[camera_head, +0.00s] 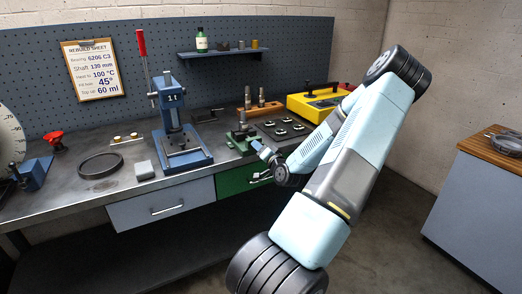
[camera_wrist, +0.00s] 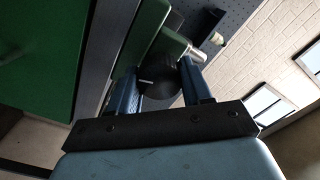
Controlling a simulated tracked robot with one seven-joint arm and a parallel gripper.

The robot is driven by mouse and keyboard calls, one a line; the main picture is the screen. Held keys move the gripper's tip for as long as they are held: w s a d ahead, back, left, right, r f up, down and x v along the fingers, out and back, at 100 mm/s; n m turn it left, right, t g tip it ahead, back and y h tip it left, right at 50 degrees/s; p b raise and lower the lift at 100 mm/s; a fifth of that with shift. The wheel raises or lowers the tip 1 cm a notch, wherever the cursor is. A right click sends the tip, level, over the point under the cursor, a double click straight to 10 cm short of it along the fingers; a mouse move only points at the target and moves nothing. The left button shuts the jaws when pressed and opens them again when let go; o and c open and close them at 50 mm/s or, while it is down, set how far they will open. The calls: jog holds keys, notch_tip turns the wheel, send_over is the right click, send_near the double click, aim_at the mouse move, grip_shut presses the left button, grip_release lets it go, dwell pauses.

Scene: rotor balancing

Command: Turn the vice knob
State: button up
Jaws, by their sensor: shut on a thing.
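The green vice (camera_head: 242,132) stands on the workbench near its front edge, left of my arm. My gripper (camera_head: 262,150) reaches it from the front right in the head view. In the wrist view, my gripper (camera_wrist: 158,72) has its two blue fingers on either side of a round black knob (camera_wrist: 163,88). The fingers are shut on this knob. A short white mark shows on the knob's face. Part of the vice's green body (camera_wrist: 150,28) shows behind the knob. In the head view the knob is too small to make out clearly.
A blue press (camera_head: 172,130) with a red-handled lever stands left of the vice. A dark tray of rings (camera_head: 285,129) and a yellow case (camera_head: 318,103) lie to the right. A green drawer (camera_head: 235,180) is below the vice. The floor in front is clear.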

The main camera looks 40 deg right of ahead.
jog(key=shift+s+d+f, duration=0.1)
jog(key=shift+d, duration=0.05)
jog(key=o, duration=0.8)
jog(key=shift+c, duration=0.2)
jog(key=o, duration=0.3)
jog(key=v, duration=1.3)
jog(key=shift+s, duration=0.4)
